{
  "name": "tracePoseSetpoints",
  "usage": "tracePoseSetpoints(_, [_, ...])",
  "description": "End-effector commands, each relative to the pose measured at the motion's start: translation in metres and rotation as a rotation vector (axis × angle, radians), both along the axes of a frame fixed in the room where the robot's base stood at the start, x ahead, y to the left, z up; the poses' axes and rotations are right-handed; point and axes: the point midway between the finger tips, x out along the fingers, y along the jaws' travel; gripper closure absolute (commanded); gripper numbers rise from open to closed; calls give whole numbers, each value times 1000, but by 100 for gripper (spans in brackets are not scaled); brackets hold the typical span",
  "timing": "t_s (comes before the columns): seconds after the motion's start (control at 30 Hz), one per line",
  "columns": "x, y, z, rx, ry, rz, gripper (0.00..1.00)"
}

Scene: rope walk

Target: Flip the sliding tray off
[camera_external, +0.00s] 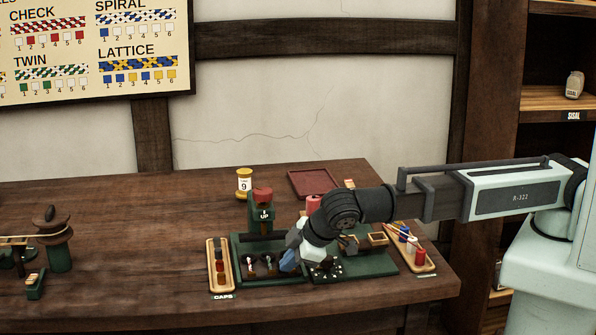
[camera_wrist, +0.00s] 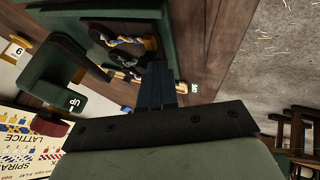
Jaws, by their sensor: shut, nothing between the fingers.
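My gripper (camera_external: 288,264) is shut and empty, low over the green station on the bench. In the wrist view its dark blue fingers (camera_wrist: 156,84) point at the edge of the green tray-like base (camera_wrist: 175,20). Dark round holders (camera_wrist: 125,55) and a blue and yellow twisted strand (camera_wrist: 120,38) sit on that base. In the external view the green base (camera_external: 242,279) shows left of the gripper; my arm hides part of it. A green block marked "UP" (camera_external: 264,219) stands behind it. I cannot tell which part slides, or whether the fingers touch anything.
A wooden caps tray (camera_external: 214,272) lies left of the base, and a tray of coloured spools (camera_external: 428,268) lies right. A dark red tray (camera_external: 312,182) and a yellow spool marked 9 (camera_external: 244,183) are behind. The bench's left middle is clear.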

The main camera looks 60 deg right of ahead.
Motion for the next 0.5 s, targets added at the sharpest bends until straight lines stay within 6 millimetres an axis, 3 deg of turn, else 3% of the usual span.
tracePoseSetpoints(0.23, [32,-33,0,0,0,-4,100])
tracePoseSetpoints(0.5, [48,-49,0,-6,-2,-3,100])
